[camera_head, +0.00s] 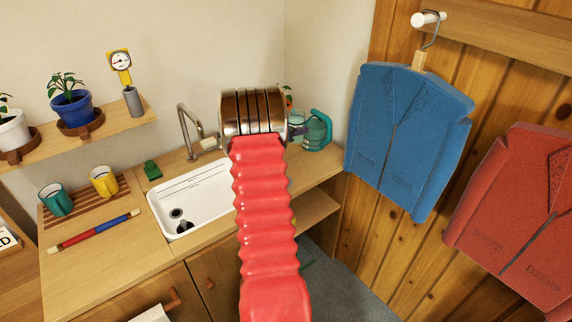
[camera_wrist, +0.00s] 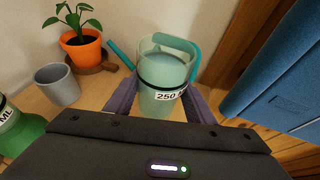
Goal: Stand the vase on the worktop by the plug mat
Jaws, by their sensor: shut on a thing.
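In the wrist view, my gripper (camera_wrist: 160,100) is shut on a pale green, see-through vessel (camera_wrist: 162,75) with a dark band marked "250". It looks upright; I cannot tell for certain that it is the vase or whether its base touches the surface. A teal handle (camera_wrist: 184,46) and spout (camera_wrist: 121,56) show behind it. In the head view, my arm hides most of the gripper, with a purple finger (camera_head: 298,131) beside a teal vessel (camera_head: 317,132). A small green thing (camera_head: 152,171) lies on the worktop (camera_head: 110,260) left of the sink. I cannot clearly make out the plug mat.
The white sink (camera_head: 185,188) and tap (camera_head: 187,130) lie left of my arm. A slatted board with teal (camera_head: 56,199) and yellow (camera_head: 103,180) mugs stands farther left. The wrist view shows a grey cup (camera_wrist: 58,86) and an orange plant pot (camera_wrist: 83,48).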

